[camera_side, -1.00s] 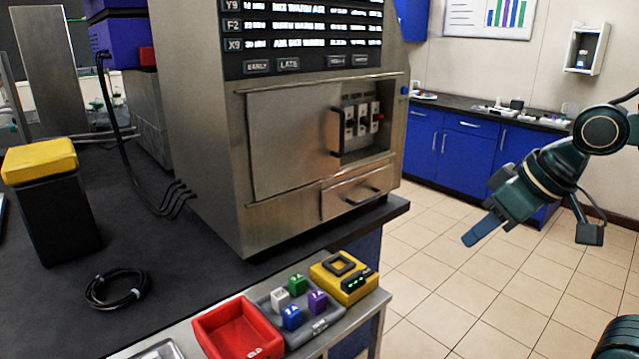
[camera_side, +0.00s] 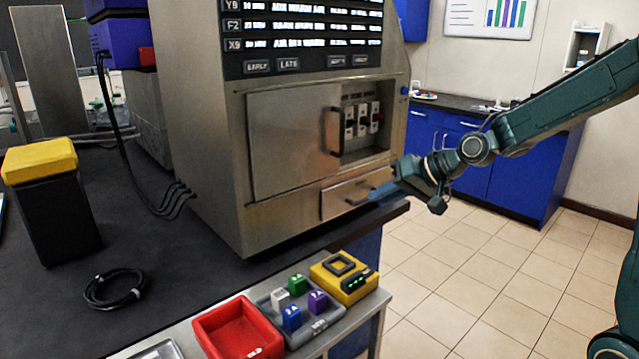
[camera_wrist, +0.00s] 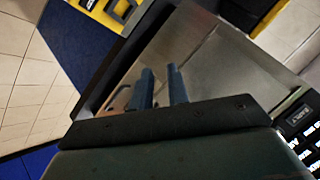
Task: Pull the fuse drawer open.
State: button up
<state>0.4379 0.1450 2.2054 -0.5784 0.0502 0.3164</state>
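In the wrist view the two fingers (camera_wrist: 160,72) stand apart with a narrow empty gap. Contact with the handle cannot be told.
Above the drawer is a half-open sliding panel (camera_side: 293,140) with its own handle and a recess of fuse switches (camera_side: 362,120). Below stand a red tray (camera_side: 216,321), a grey tray of coloured blocks (camera_side: 325,325) and a yellow device (camera_side: 343,291). The bench edge (camera_side: 397,212) runs under my gripper.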

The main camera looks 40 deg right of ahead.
jog(key=w+d+f+m+t+h, duration=0.1)
jog(key=w+d+f+m+t, duration=0.2)
jog(key=d+f+m, duration=0.3)
jog(key=w+d+f+m+t+h, duration=0.2)
jog(key=d+f+m, duration=0.4)
jog(key=d, duration=0.8)
jog(key=shift+w+d+f+t, duration=0.2)
jog(key=shift+w+f+t, duration=0.3)
jog(key=shift+w, duration=0.7)
jog(key=shift+x, duration=6.9)
jog(key=shift+d+r, duration=0.1)
jog(key=shift+c, duration=0.5)
grip_shut()
